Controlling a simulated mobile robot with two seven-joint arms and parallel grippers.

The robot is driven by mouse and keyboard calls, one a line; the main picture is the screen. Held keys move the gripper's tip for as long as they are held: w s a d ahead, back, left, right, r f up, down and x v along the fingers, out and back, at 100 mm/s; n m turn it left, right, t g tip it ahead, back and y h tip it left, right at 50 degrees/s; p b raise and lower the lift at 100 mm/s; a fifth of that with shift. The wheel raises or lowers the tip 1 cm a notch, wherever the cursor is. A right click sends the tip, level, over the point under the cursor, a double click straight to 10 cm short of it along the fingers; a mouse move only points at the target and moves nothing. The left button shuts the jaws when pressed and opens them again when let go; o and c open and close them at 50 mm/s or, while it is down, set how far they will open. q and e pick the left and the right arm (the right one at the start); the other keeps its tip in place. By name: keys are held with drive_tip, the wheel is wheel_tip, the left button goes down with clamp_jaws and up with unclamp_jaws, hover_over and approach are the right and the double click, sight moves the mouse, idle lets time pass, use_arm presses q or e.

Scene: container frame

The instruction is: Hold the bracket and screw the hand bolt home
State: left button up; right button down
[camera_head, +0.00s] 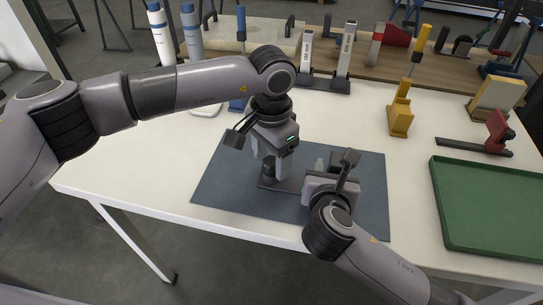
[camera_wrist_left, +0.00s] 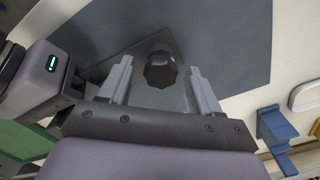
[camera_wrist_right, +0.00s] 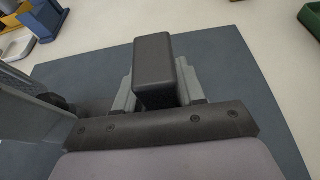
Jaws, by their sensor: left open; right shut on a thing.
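The hand bolt (camera_wrist_left: 160,69) has a dark lobed knob. It stands on the flat grey plate of the bracket (camera_wrist_left: 112,67). My left gripper (camera_head: 268,163) points down over it with its fingers apart. In the left wrist view the knob lies between the open fingers, with a gap on each side. My right gripper (camera_head: 325,166) is shut on a dark upright block (camera_wrist_right: 153,62) that appears to be part of the bracket. In the head view the grippers partly hide the bracket. How deep the bolt sits cannot be seen.
The work is on a blue-grey mat (camera_head: 219,185) on a white table (camera_head: 120,165). A green tray (camera_head: 490,245) lies at the right. A yellow stand (camera_head: 400,118) and a red-and-black clamp (camera_head: 490,138) stand behind it. Two labelled upright posts (camera_head: 343,58) stand at the back.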

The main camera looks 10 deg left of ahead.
use_arm(q)
wheel_tip(320, 180, up, 4)
drive_tip(key=shift+r, duration=0.15)
drive_tip(key=shift+c, duration=0.4)
